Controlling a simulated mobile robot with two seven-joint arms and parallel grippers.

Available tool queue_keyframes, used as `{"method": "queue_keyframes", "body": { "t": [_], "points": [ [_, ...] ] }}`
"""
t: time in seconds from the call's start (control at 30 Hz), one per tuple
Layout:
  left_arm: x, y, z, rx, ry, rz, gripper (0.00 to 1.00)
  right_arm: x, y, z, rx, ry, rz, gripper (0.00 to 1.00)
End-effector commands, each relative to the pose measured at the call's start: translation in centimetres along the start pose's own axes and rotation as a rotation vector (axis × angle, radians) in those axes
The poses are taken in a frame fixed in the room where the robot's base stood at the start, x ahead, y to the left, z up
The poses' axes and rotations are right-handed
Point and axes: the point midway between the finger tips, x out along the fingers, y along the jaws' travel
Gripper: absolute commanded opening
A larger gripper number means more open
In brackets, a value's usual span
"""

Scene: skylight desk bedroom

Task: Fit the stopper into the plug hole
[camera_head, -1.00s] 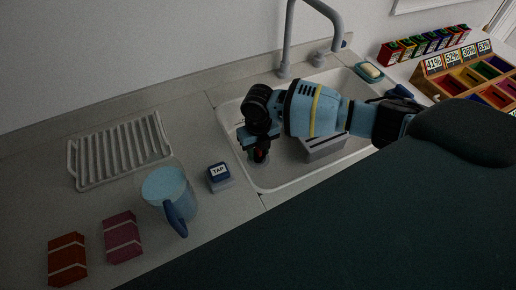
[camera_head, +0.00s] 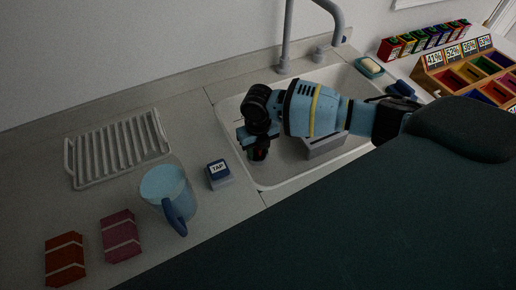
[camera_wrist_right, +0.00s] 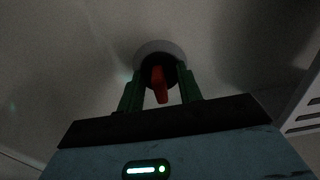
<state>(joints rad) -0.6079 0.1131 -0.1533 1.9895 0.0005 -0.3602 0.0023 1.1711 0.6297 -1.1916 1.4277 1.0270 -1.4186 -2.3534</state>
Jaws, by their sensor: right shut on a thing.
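The sink basin (camera_head: 280,176) is white and set into the counter. My right gripper (camera_head: 257,152) reaches down into its left part. In the right wrist view, the green fingers of my right gripper (camera_wrist_right: 160,92) are shut on the stopper (camera_wrist_right: 159,86), a dark piece with a red grip. A pale ring (camera_wrist_right: 158,47), which looks like the rim of the plug hole, shows around and behind the stopper. The hole itself is hidden, and I cannot tell whether the stopper is in it or just above it. My left gripper is not in view.
A grey box (camera_head: 324,145) stands in the basin, right of my gripper. The faucet (camera_head: 287,45) rises behind. A TAP block (camera_head: 219,174), a blue mug (camera_head: 165,184) and a drying rack (camera_head: 118,148) stand left of the sink. A soap dish (camera_head: 370,68) sits at the back right.

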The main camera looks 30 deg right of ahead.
Motion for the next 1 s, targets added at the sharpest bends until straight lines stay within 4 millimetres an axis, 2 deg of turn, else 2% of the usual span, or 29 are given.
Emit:
{"method": "queue_keyframes", "body": {
  "t": [0.33,0.37,0.53,0.83,1.0],
  "points": [
    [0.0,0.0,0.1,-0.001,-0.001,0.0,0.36,0.2,0.0,0.0,0.0,0.001,0.0,0.14],
    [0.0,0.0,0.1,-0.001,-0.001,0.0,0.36,0.2,0.0,0.0,0.0,0.0,0.0,0.38],
    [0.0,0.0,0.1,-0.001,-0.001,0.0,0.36,0.2,-0.1,0.0,0.0,0.001,-0.001,0.6],
    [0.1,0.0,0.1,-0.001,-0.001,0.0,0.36,0.1,0.0,0.0,0.0,0.0,-0.001,0.61],
    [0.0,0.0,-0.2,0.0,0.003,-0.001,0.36,-1.4,0.0,0.1,0.0,-0.003,0.0,0.61]
  ]
}}
